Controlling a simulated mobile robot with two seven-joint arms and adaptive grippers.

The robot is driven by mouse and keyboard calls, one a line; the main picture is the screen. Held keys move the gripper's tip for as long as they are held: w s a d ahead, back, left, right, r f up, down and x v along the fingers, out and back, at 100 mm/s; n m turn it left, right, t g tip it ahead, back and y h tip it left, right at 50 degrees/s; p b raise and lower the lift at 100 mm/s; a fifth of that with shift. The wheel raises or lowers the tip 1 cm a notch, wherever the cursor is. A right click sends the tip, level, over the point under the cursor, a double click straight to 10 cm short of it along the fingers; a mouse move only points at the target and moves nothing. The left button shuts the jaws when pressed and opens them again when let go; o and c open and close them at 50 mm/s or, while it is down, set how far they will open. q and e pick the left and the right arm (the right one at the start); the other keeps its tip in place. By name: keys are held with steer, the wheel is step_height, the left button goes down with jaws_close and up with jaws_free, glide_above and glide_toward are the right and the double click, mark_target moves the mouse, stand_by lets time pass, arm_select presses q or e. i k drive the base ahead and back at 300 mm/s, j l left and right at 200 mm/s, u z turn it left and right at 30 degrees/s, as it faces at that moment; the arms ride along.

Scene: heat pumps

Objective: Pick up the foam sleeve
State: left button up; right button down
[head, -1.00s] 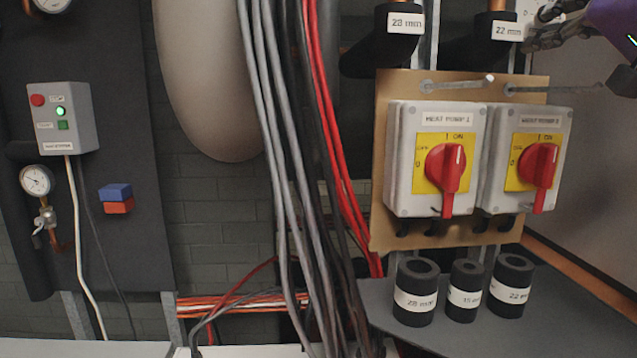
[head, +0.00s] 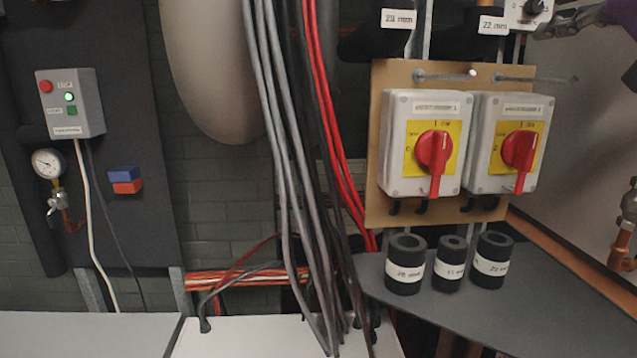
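Three black foam sleeves with white labels stand upright in a row on a dark grey shelf (head: 520,318). The left sleeve (head: 406,256) reads 28 mm and is wide. The middle sleeve (head: 449,272) is narrower, its label partly turned away. The right sleeve (head: 493,246) reads 22 mm. My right gripper (head: 545,32) shows at the top right edge, well above and to the right of the sleeves, in front of a white control box. Its fingers are too small and dark to tell open from shut. My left gripper is out of view.
Two isolator switches (head: 433,150) with red handles sit on a brown board (head: 383,80) above the sleeves, with metal rods sticking out above them. Hanging cables (head: 290,180) run left of the shelf. The shelf's front right is clear.

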mark_target(406, 256)
steer(key=k+l, duration=0.1)
steer(key=k, duration=1.35)
steer(key=l, duration=0.05)
